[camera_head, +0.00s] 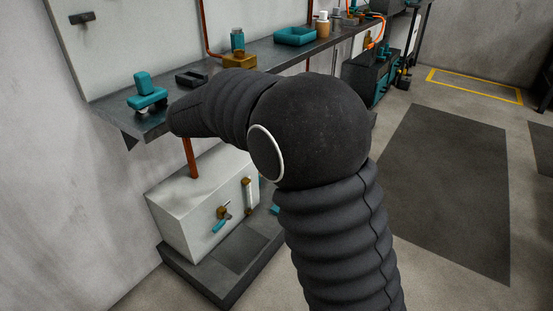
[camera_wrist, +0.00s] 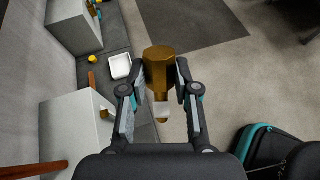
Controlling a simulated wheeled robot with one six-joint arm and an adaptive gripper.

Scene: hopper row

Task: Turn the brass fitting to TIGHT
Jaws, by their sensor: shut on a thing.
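A brass fitting (camera_wrist: 160,62) with a faceted, hex-like head shows in the wrist view. A narrower neck and a pale piece (camera_wrist: 161,111) show below the head. My gripper (camera_wrist: 160,78) has one finger on each side of the head and is shut on it. I cannot tell whether the fitting is attached to anything, and no TIGHT mark is visible. In the head view my dark arm hides the gripper and the fitting.
In the head view, a white box (camera_head: 190,215) with a teal-handled valve (camera_head: 222,213) stands below a dark shelf (camera_head: 268,51) holding several items. A white tray (camera_wrist: 120,66) lies left of the fitting in the wrist view. Open floor (camera_wrist: 235,85) lies to the right.

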